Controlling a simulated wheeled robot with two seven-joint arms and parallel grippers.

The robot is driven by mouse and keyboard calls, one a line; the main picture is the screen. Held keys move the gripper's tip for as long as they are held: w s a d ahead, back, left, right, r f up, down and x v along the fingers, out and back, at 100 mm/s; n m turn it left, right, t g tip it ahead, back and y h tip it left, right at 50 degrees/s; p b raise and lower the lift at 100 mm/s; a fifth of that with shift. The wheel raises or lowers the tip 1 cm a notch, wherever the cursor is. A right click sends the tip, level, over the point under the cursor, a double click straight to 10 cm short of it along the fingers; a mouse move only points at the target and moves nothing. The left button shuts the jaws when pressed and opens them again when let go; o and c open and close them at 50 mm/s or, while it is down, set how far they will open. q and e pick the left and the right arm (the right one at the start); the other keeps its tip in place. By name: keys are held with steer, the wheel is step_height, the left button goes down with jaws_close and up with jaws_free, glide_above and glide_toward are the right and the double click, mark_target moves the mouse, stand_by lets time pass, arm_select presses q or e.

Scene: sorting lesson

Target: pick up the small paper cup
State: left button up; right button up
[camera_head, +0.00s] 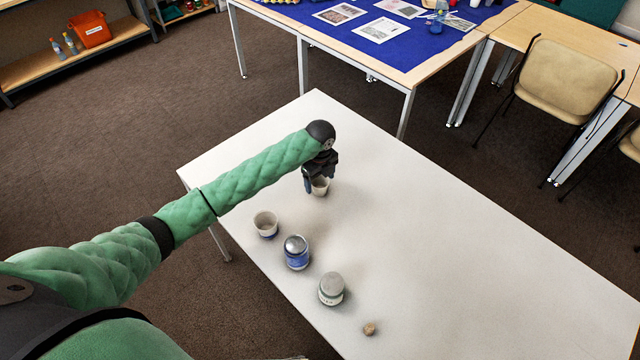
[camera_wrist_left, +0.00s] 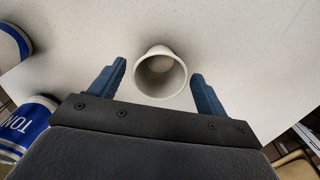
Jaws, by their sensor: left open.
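The small paper cup (camera_head: 321,187) is pale and stands upright on the white table, partly hidden under my left gripper (camera_head: 317,176). In the left wrist view the cup (camera_wrist_left: 161,91) shows its round open mouth. It lies between the two blue fingers of the left gripper (camera_wrist_left: 159,70), with a gap on each side. The gripper is open and holds nothing. My right gripper is not in view.
A blue tin with a silver lid (camera_head: 296,256), a grey-lidded jar (camera_head: 331,291) and a small brown ball (camera_head: 369,329) stand in a line toward the near edge. The right side of the white table (camera_head: 450,250) is clear. Two blue-and-white containers show at left in the wrist view.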

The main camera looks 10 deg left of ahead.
arm_select(q)
steer(key=shift+f+p, duration=0.3)
steer(key=shift+f, duration=0.85)
steer(key=c, duration=1)
steer(key=shift+r, duration=0.1)
